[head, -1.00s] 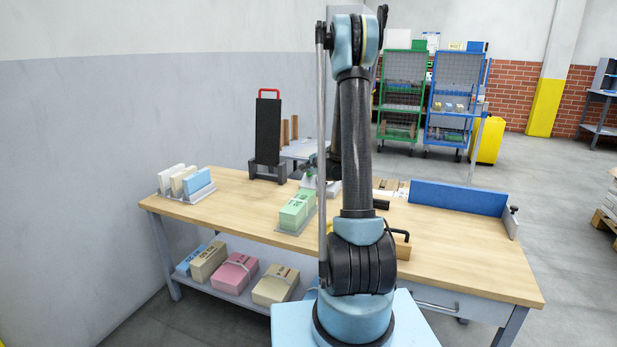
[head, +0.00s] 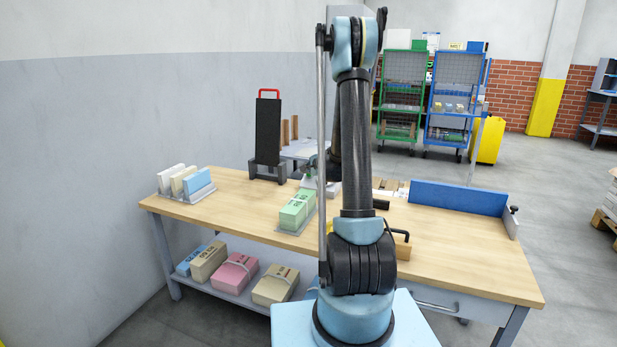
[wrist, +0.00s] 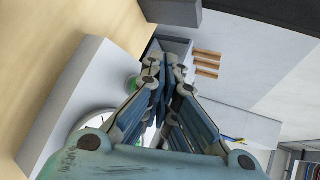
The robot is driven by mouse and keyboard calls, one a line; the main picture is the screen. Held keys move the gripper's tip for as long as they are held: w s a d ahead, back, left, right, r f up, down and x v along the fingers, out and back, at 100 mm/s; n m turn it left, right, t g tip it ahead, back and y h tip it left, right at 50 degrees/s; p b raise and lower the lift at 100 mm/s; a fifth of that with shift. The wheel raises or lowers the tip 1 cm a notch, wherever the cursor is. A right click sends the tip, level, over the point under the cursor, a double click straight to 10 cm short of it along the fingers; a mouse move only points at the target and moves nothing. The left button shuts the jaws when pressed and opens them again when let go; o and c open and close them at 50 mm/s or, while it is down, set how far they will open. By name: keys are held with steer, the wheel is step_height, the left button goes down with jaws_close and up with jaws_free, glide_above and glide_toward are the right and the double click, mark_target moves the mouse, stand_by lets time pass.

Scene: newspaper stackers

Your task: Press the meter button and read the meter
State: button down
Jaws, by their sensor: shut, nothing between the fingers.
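The meter is a pale grey-white box (wrist: 62,110) at the left of the wrist view, on the wooden bench. A small part of a green button (wrist: 134,83) and the edge of a round white dial (wrist: 88,118) show on it. My gripper hides the rest, so no reading can be seen. My gripper (wrist: 170,62) is shut and empty, its fingertips over or just past the button side of the box; I cannot tell whether they touch it. In the head view the meter (head: 333,187) is mostly behind my arm.
The wooden bench (head: 450,250) carries a black stand with a red handle (head: 268,130), a green block (head: 296,208), a rack of pale blocks (head: 186,184) and a blue fence (head: 458,197). Wrapped bundles (head: 236,272) lie on the lower shelf. The bench's right front is clear.

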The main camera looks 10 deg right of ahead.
steer(key=shift+w+d+f, duration=0.15)
steer(key=shift+w+f, duration=0.05)
steer(key=shift+f, duration=0.2)
stand_by(0.6)
stand_by(0.3)
steer(key=shift+s+a+r, duration=0.25)
steer(key=shift+s+r, duration=0.15)
steer(key=shift+r, duration=0.35)
steer(key=shift+r, duration=0.1)
steer(key=shift+s+a+r, duration=0.2)
steer(key=shift+s+r, duration=0.15)
steer(key=shift+r, duration=0.35)
steer(key=shift+s+a+r, duration=0.2)
steer(key=shift+s+r, duration=0.2)
steer(key=shift+r, duration=0.3)
steer(key=shift+s+a+r, duration=0.2)
steer(key=shift+s+r, duration=0.15)
steer(key=shift+r, duration=0.35)
